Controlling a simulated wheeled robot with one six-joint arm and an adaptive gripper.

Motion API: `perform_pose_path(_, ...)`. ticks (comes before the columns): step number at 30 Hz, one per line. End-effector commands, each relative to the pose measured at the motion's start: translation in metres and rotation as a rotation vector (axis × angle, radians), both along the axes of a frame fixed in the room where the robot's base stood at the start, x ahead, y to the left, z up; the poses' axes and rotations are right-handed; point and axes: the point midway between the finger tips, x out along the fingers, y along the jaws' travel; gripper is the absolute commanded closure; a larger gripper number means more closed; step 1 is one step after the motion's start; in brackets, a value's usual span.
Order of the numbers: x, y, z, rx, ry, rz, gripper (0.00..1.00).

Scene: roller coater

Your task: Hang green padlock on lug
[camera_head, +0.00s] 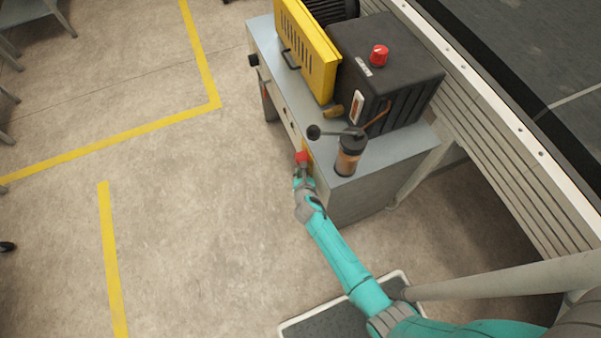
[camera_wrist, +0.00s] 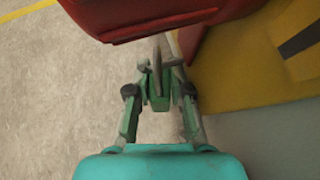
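My gripper (camera_head: 304,180) is at the front side of the grey machine cabinet, just below a red handle (camera_head: 302,157) on a yellow plate. In the wrist view, the fingers (camera_wrist: 158,100) close in on a small green block (camera_wrist: 158,102), which looks like the green padlock's body. A thin grey metal piece (camera_wrist: 157,58) stands above it, seemingly the shackle. The red handle (camera_wrist: 150,25) fills the top of that view, close over the shackle. The lug is not clearly visible. I cannot tell whether the shackle is around it.
The cabinet (camera_head: 352,200) carries a black box with a red knob (camera_head: 379,54), a yellow guard (camera_head: 306,50), a black-knobbed lever (camera_head: 335,132) and a copper-coloured cylinder (camera_head: 348,155). The yellow plate (camera_wrist: 245,65) lies close on the wrist view's right. Open floor (camera_head: 190,230) lies left.

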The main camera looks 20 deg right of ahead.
Motion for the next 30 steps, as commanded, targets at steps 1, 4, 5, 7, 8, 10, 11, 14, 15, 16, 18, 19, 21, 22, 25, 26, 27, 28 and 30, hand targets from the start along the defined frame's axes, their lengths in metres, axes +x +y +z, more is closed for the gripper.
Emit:
perform_pose_path(1,-0.007,-0.009,-0.008,-0.006,0.021,-0.022,0.69)
perform_pose_path(4,-0.007,-0.009,-0.008,-0.006,0.021,-0.022,0.50)
perform_pose_path(5,-0.008,-0.009,-0.008,-0.006,0.021,-0.022,0.50)
perform_pose_path(7,-0.008,-0.009,-0.008,-0.005,0.022,-0.022,0.50)
perform_pose_path(8,-0.008,-0.009,-0.008,-0.005,0.022,-0.022,0.50)
perform_pose_path(10,-0.010,-0.009,-0.008,-0.005,0.022,-0.022,0.50)
perform_pose_path(11,-0.012,-0.008,-0.007,-0.006,0.022,-0.021,0.50)
perform_pose_path(14,-0.020,-0.006,-0.002,-0.006,0.022,-0.019,0.50)
perform_pose_path(15,-0.023,-0.004,0.002,-0.006,0.020,-0.018,0.50)
perform_pose_path(16,-0.027,-0.003,0.005,-0.006,0.020,-0.019,0.50)
perform_pose_path(18,-0.036,0.000,0.013,-0.006,0.016,-0.016,0.50)
perform_pose_path(19,-0.040,0.002,0.016,-0.006,0.016,-0.016,0.50)
perform_pose_path(21,-0.051,0.007,0.026,-0.005,0.014,-0.012,0.50)
perform_pose_path(22,-0.055,0.008,0.030,-0.005,0.012,-0.012,0.50)
perform_pose_path(25,-0.069,0.014,0.042,-0.006,0.009,-0.008,0.50)
perform_pose_path(26,-0.073,0.016,0.045,-0.005,0.009,-0.007,0.50)
perform_pose_path(27,-0.077,0.018,0.049,-0.004,0.006,-0.006,0.50)
perform_pose_path(28,-0.080,0.019,0.052,-0.003,0.006,-0.005,0.50)
perform_pose_path(30,-0.087,0.022,0.057,-0.003,0.005,-0.004,0.50)
